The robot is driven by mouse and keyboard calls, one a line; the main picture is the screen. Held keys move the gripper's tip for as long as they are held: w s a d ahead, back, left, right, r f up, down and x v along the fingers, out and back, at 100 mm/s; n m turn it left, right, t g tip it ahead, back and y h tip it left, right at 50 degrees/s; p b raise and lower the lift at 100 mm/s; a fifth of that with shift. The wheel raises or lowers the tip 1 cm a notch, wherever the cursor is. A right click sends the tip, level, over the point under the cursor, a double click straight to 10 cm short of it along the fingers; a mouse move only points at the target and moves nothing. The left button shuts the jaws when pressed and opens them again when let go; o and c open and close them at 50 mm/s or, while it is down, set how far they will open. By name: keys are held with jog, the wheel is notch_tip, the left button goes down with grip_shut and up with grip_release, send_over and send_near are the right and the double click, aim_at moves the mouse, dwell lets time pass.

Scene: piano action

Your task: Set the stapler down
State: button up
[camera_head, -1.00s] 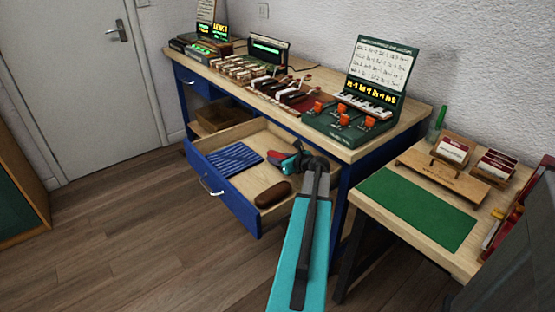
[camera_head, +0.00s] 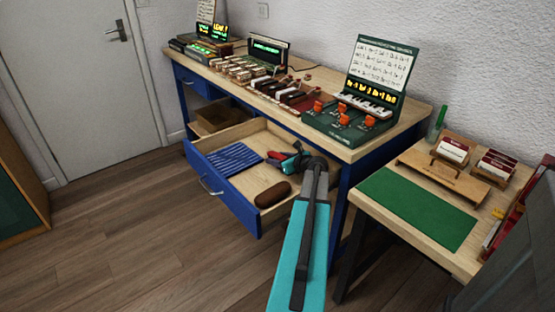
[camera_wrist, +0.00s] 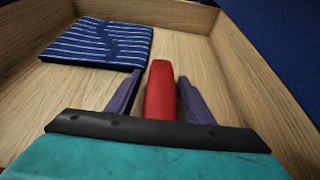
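The red stapler (camera_wrist: 160,90) lies lengthwise between my gripper's two fingers in the wrist view, over the drawer's wooden floor. My gripper (camera_wrist: 160,88) looks open, with a narrow gap on each side of the stapler. The stapler's near end is hidden behind the dark palm. In the head view, the red stapler (camera_head: 276,155) shows at the tip of my gripper (camera_head: 290,160), inside the open drawer (camera_head: 228,197). Whether its underside fully touches the floor cannot be told.
A blue striped cloth (camera_head: 234,160) lies folded in the drawer, left of the stapler; it also shows in the wrist view (camera_wrist: 99,43). A brown oblong case (camera_head: 273,193) lies near the drawer's front. Drawer walls (camera_wrist: 262,90) stand close on the right.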

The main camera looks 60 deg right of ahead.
jog(key=shift+r, duration=0.1)
jog(key=v, duration=1.2)
jog(key=shift+p, duration=0.35)
dwell(0.6)
